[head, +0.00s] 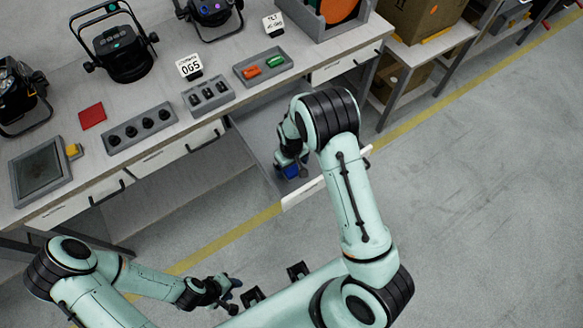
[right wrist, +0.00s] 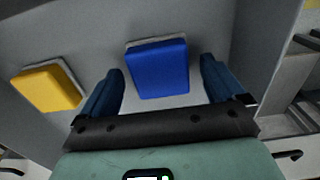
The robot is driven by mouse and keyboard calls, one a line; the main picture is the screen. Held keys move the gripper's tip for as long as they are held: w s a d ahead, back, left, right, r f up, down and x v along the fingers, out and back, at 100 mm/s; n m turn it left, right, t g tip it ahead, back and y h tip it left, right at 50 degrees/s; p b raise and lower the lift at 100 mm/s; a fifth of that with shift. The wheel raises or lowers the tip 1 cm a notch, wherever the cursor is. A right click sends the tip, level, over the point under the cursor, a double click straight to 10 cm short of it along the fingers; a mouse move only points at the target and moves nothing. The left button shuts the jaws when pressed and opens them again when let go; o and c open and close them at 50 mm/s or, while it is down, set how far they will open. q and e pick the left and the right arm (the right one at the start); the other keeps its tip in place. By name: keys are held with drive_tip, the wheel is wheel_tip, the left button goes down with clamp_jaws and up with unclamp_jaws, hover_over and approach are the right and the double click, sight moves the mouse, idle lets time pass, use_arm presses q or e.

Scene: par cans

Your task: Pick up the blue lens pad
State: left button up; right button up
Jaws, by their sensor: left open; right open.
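The blue lens pad (right wrist: 158,70) lies in an open drawer (head: 262,140), with a pale backing edge showing along its far side. In the right wrist view it sits between the two dark blue fingers of my right gripper (right wrist: 162,78), with gaps on both sides. The gripper is open and not closed on it. In the head view my right gripper (head: 291,168) reaches down into the drawer, and a patch of blue shows at its fingers. My left gripper (head: 230,290) is open and empty, low in front of the workbench.
A yellow pad (right wrist: 50,87) lies left of the blue one in the right wrist view. The drawer's pale front (head: 305,192) stands out from the bench. A red pad (head: 92,116), small trays and stage lights (head: 120,50) stand on the worktop.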

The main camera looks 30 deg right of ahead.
drive_tip(key=c, duration=1.2)
drive_tip(key=shift+o, duration=0.2)
use_arm(q)
drive_tip(key=shift+w+r+p, duration=0.7)
drive_tip(key=shift+r+p, duration=0.1)
drive_tip(key=shift+r, duration=0.25)
use_arm(e)
wheel_tip(320, 180, up, 20)
